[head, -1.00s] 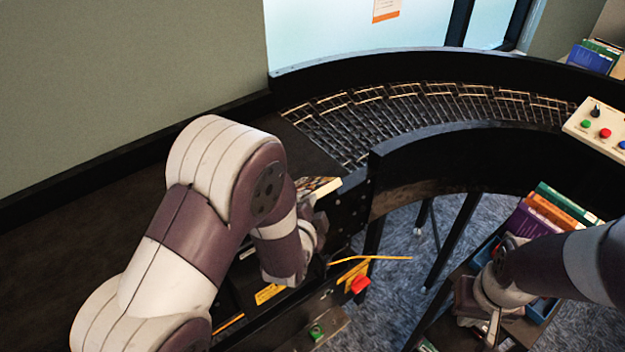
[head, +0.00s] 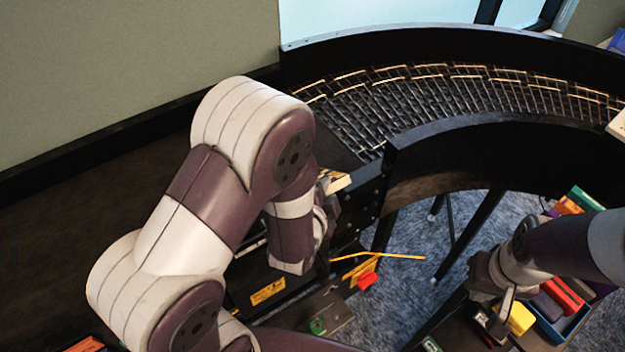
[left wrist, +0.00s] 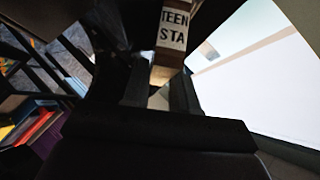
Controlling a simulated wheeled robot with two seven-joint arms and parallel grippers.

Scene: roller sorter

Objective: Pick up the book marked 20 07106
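A book with a pale top (head: 336,182) lies at the inner wall of the dark conveyor, beside my left gripper (head: 324,208). In the left wrist view a book (left wrist: 173,32) with a spine label reading "TEEN STA" is at the fingertips of the left gripper (left wrist: 160,92). The fingers stand apart with a pale strip between them; whether they press on it I cannot tell. The number 20 07106 is not legible in either view. My right gripper (head: 498,318) points down at the lower right, beside a blue bin; its fingers are too unclear to judge.
The curved roller conveyor (head: 430,95) runs behind, between black side walls. A blue bin (head: 548,328) at the right holds several coloured books. A red button (head: 367,280) and an orange-yellow strip (head: 385,257) are near my left gripper. Carpet shows between the conveyor legs.

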